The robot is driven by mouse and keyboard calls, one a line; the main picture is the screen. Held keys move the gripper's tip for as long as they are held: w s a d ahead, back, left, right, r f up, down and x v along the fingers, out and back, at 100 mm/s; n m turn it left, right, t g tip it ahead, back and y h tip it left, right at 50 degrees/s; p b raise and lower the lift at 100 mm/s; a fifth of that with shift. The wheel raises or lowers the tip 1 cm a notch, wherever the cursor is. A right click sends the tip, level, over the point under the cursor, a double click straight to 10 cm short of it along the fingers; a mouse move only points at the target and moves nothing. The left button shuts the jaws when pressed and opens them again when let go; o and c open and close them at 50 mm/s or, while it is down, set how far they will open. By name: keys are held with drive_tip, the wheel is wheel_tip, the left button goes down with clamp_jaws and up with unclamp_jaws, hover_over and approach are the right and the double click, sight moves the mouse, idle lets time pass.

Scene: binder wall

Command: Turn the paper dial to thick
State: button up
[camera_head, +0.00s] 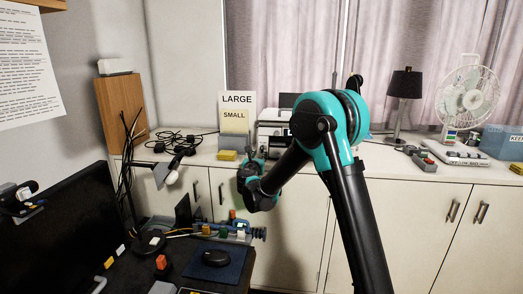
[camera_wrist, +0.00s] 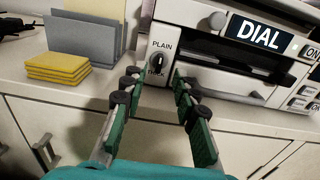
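The paper dial (camera_wrist: 158,63) is a small dark knob on the white front of the machine (camera_wrist: 190,50), in the wrist view. "PLAIN" is printed above it; the lettering below it is too small to read surely. The knob looks about upright, with a pale mark near its top. My gripper (camera_wrist: 156,78) is open, its green and black fingers on either side of the dial with a gap between them and nothing held. In the head view my gripper (camera_head: 251,172) is in front of the white machine (camera_head: 272,130), and the dial cannot be made out.
A "DIAL" label (camera_wrist: 262,32) and buttons (camera_wrist: 300,92) are right of the dial. Yellow pads (camera_wrist: 58,68) and a grey holder (camera_wrist: 88,38) stand to the left on the counter. In the head view, a lamp (camera_head: 405,85) and a fan (camera_head: 468,92) stand farther right.

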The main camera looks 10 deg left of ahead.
sight(262, 148)
drive_tip(key=w, duration=0.7)
drive_tip(key=shift+w+d, duration=0.15)
drive_tip(key=shift+c, duration=0.2)
clamp_jaws()
